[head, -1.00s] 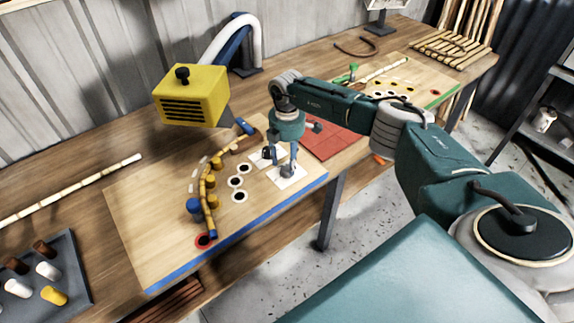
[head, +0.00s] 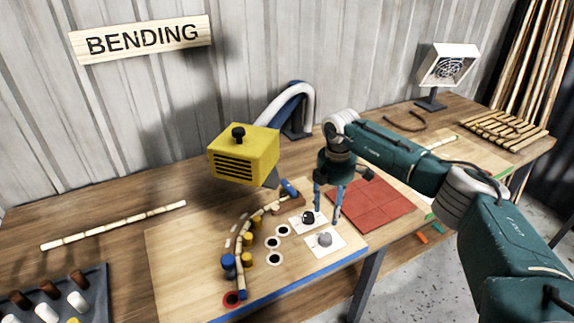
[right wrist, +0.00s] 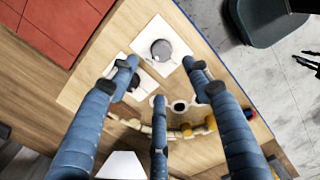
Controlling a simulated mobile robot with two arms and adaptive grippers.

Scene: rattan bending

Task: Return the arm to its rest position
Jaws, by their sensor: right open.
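My right gripper (head: 327,208) hangs from its dark green arm above the right part of the bending board (head: 180,258). Its blue fingers are spread and empty, and they show large in the right wrist view (right wrist: 165,80). Below them, a grey round knob (head: 325,239) stands on a white square, also in the right wrist view (right wrist: 161,49). A black round piece (head: 308,217) is on another white square beside it. A curved rattan pole (head: 239,254) lies along yellow and blue pegs on the board, apart from the gripper. My left gripper is not in view.
A yellow heater box (head: 243,153) stands over the board's back. A red mat (head: 368,206) lies right of the gripper. A straight pole (head: 115,226) lies at left, and a grey tray (head: 95,280) of pegs at front left. A fan (head: 448,66) stands at the back right.

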